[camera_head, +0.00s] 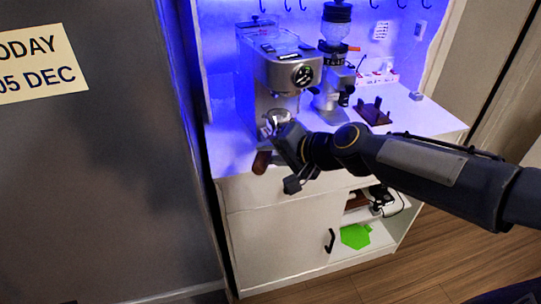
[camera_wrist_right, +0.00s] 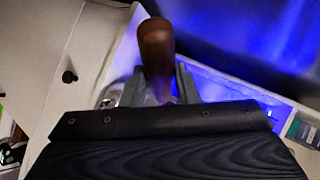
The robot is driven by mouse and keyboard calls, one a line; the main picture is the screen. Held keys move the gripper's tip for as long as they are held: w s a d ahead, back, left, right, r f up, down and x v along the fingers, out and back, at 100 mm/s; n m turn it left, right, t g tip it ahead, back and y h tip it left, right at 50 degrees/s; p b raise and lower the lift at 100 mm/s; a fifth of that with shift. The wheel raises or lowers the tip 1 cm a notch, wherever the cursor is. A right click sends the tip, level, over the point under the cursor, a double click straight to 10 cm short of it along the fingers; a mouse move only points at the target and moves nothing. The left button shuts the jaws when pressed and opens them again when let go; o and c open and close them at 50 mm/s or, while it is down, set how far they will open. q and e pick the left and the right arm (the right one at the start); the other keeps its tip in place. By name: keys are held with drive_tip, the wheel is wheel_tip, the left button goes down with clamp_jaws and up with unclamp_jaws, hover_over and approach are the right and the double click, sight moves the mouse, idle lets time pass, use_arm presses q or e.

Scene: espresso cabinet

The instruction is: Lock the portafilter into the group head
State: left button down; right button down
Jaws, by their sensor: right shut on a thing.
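The espresso machine (camera_head: 282,72) stands on the cabinet's counter in the head view. Its group head is under the front overhang, and details there are too small to tell. The portafilter's metal part (camera_head: 278,115) shows just below that overhang. Its brown handle (camera_head: 262,162) points down toward the counter's front edge. My right gripper (camera_head: 274,138) is shut on the portafilter in front of the machine. In the right wrist view the brown handle (camera_wrist_right: 156,45) rises between the two fingers (camera_wrist_right: 158,88). I cannot tell whether the portafilter is seated. My left gripper is out of view.
A coffee grinder (camera_head: 335,60) stands right of the machine. A brown stand (camera_head: 373,112) and a power strip (camera_head: 378,77) are further right on the counter (camera_head: 412,118). Hooks line the back panel. Below, an open shelf holds a green item (camera_head: 355,236).

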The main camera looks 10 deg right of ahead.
sight(278, 121)
drive_tip(key=shift+w+d+b, duration=0.3)
drive_tip(key=shift+w+d, duration=0.5)
drive_tip(key=shift+w, duration=0.75)
drive_tip(key=shift+w+d+b, duration=0.35)
drive_tip(key=shift+w+d, duration=0.5)
drive_tip(key=shift+w, duration=0.7)
drive_tip(key=shift+w+d+b, duration=0.3)
drive_tip(key=shift+w+d, duration=0.5)
drive_tip(key=shift+w, duration=0.75)
drive_tip(key=shift+r, duration=0.35)
drive_tip(key=shift+r+p, duration=0.4)
drive_tip(key=shift+p, duration=0.15)
drive_tip(key=shift+r+p, duration=0.4)
drive_tip(key=shift+r, duration=0.05)
drive_tip(key=shift+r+p, duration=0.3)
drive_tip(key=shift+r, duration=0.25)
drive_tip(key=shift+d+f, duration=0.1)
